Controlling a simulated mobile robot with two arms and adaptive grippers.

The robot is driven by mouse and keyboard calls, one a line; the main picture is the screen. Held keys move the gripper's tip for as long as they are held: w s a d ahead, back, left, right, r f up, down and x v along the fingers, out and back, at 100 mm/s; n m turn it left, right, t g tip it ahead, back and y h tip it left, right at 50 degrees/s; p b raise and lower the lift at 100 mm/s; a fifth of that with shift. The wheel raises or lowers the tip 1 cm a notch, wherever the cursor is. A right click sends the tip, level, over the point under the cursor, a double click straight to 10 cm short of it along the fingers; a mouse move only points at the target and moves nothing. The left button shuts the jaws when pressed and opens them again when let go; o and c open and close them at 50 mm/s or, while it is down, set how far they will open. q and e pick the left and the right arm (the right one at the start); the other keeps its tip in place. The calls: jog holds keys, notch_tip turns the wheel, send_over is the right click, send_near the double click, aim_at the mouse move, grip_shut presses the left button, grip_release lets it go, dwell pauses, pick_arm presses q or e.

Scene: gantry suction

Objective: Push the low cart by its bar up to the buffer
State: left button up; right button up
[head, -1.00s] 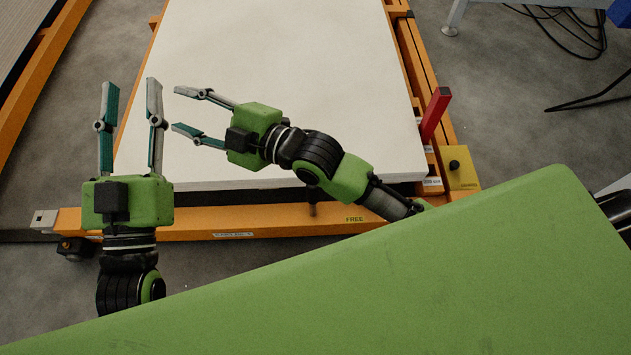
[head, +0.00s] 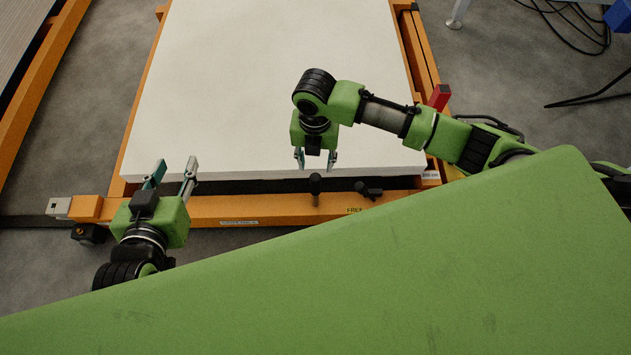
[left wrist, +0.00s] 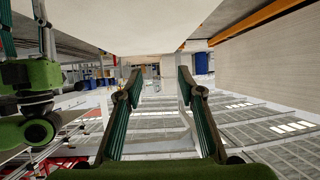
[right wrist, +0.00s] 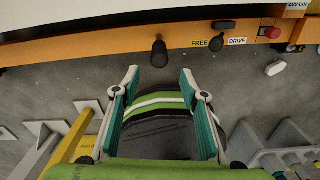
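The low cart has an orange frame with a pale slab (head: 270,80) on it. An orange front bar (head: 240,210) crosses its near end; it also shows in the right wrist view (right wrist: 90,47). A black upright knob (head: 315,185) stands at the bar; in the right wrist view the knob (right wrist: 159,53) is just beyond and between the fingertips. My right gripper (head: 316,160) is open, empty and points towards the bar. My left gripper (head: 176,162) is open and empty at the slab's near left corner; its fingers show in the left wrist view (left wrist: 159,75). I cannot identify the buffer.
A black lever (head: 368,190) is beside FREE and DRIVE labels (right wrist: 218,42). A red post (head: 440,95) stands at the right side, partly behind my right arm. Black cables (head: 575,30) lie at upper right. Another orange-framed unit (head: 35,90) is at left.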

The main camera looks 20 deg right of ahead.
aim_at(315, 177)
notch_tip(315, 177, down, 3)
jog(key=shift+f+b, duration=0.1)
jog(key=shift+b, duration=0.4)
pick_arm(q)
jog(key=w+d+r+t+h+b, duration=0.1)
jog(key=w+d+r+t+h, duration=0.15)
jog(key=r+t, duration=0.65)
pick_arm(e)
notch_tip(315, 177, down, 3)
jog(key=shift+f, duration=0.2)
notch_tip(315, 177, down, 3)
jog(key=shift+f+b, duration=0.1)
jog(key=shift+b, duration=0.75)
notch_tip(315, 177, down, 2)
jog(key=shift+f+b, duration=0.15)
jog(key=shift+b, duration=0.35)
pick_arm(q)
jog(key=s+r+t+h, duration=0.2)
jog(key=s+r+t, duration=0.2)
jog(key=r, duration=1.1)
jog(key=shift+s+m, duration=0.3)
jog(key=shift+s, duration=0.25)
pick_arm(e)
jog(key=shift+f, duration=0.2)
pick_arm(q)
jog(key=shift+r, duration=0.1)
pick_arm(e)
jog(key=c, duration=1)
